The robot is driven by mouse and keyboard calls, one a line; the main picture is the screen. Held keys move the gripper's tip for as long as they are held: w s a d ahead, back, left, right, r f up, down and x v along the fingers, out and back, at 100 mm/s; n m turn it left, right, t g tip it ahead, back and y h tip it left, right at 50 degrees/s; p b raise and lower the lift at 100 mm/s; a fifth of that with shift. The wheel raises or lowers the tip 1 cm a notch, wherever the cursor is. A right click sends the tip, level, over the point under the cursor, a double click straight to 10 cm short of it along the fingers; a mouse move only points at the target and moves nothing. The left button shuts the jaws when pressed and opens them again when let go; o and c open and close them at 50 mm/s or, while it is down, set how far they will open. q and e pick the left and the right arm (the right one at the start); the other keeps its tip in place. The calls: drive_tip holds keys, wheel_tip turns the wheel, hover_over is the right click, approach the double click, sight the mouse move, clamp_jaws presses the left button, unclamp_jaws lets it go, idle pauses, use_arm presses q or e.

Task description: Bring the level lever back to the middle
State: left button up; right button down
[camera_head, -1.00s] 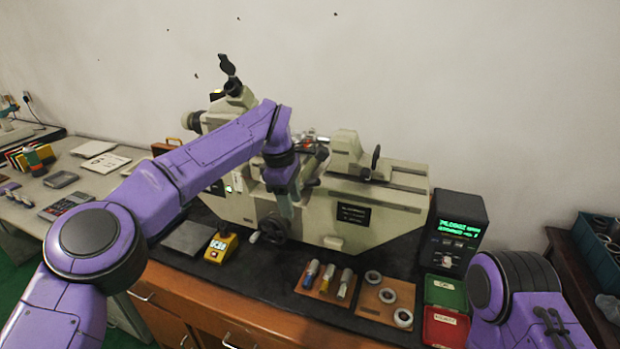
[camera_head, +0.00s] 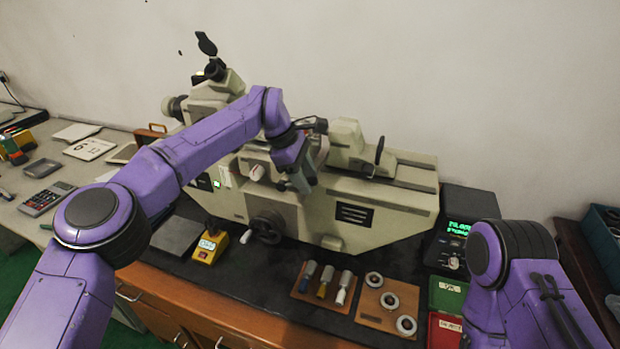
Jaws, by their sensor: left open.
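The pale measuring machine (camera_head: 390,208) stands on the dark bench top. I cannot tell for sure which of its small handles is the level lever. A pale knob (camera_head: 257,172) sits on its front just left of my left gripper, and a pale lever end (camera_head: 331,243) shows low on the front, right of the handwheel (camera_head: 266,226). My left gripper (camera_head: 301,184) is open and points down at the front of the machine's middle; the wrist hides part of the machine behind it. I cannot tell if it touches anything. My right arm is at the lower right, its gripper out of view.
A yellow-based switch box (camera_head: 210,246) stands left of the handwheel. In front are a wooden board with several handled plugs (camera_head: 322,287) and a board with rings (camera_head: 389,300). A display box (camera_head: 460,228) and green and red trays (camera_head: 446,294) are at the right.

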use_arm(q)
drive_tip(key=f, duration=0.1)
drive_tip(key=w+d+f, duration=0.1)
drive_tip(key=shift+w+f, duration=0.2)
drive_tip(key=shift+f, duration=0.15)
drive_tip(key=shift+s+r, duration=0.25)
drive_tip(key=shift+s, duration=0.2)
drive_tip(key=c, duration=0.5)
clamp_jaws()
use_arm(e)
drive_tip(key=shift+w+r, duration=0.25)
drive_tip(key=shift+w, duration=0.05)
